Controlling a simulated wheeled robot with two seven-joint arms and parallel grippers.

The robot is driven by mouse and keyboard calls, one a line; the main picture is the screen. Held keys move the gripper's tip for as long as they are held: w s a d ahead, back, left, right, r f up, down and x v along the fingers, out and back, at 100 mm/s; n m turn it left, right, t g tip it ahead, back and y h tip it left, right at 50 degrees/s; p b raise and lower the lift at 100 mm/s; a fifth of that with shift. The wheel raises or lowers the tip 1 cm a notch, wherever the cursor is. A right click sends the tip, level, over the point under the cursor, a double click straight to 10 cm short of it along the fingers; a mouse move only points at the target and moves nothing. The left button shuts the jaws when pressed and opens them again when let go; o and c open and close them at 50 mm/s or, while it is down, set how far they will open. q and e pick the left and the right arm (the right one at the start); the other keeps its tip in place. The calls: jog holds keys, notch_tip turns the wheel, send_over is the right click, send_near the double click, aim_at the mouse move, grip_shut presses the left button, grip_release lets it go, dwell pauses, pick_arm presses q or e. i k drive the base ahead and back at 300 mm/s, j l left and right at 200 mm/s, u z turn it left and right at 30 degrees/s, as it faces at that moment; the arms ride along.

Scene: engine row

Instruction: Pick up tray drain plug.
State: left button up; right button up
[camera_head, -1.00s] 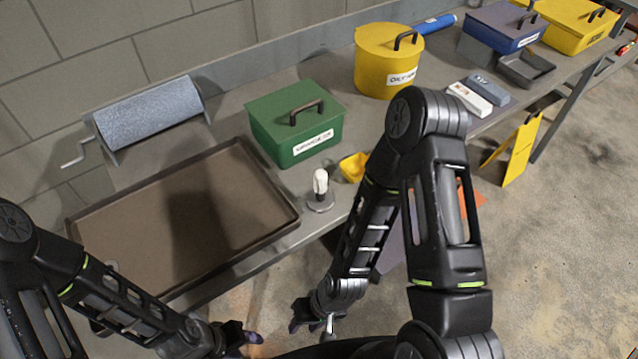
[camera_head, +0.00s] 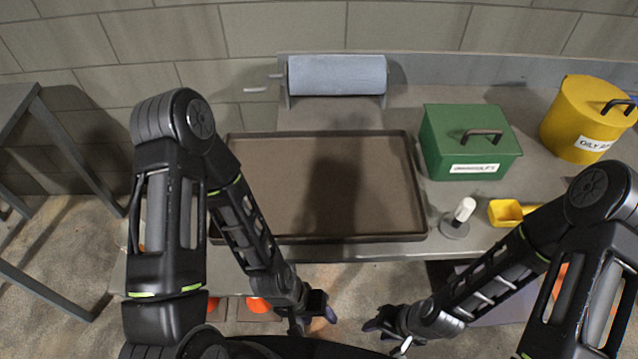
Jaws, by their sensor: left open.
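A wide brown tray (camera_head: 395,190) lies on the bench, and its inside looks empty. I cannot make out a drain plug for certain, and my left arm hides part of the tray's left side. My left gripper (camera_head: 322,312) is open and empty, below the bench's front edge in the picture. My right gripper (camera_head: 374,322) is to its right, also in front of the bench. Its jaws are too small and dark to read. A small metallic piece shows beside it, and I cannot tell what it is.
A white-handled item on a round grey base (camera_head: 456,228) stands right of the tray. A yellow scoop (camera_head: 504,212), a green box (camera_head: 470,145) and a yellow can (camera_head: 580,120) stand further right. A grey roll (camera_head: 337,75) is behind the tray. Another table (camera_head: 18,103) is at left.

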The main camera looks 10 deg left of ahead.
aim_at(465, 209)
jog(key=z, duration=1.95)
jog(key=k, duration=0.5)
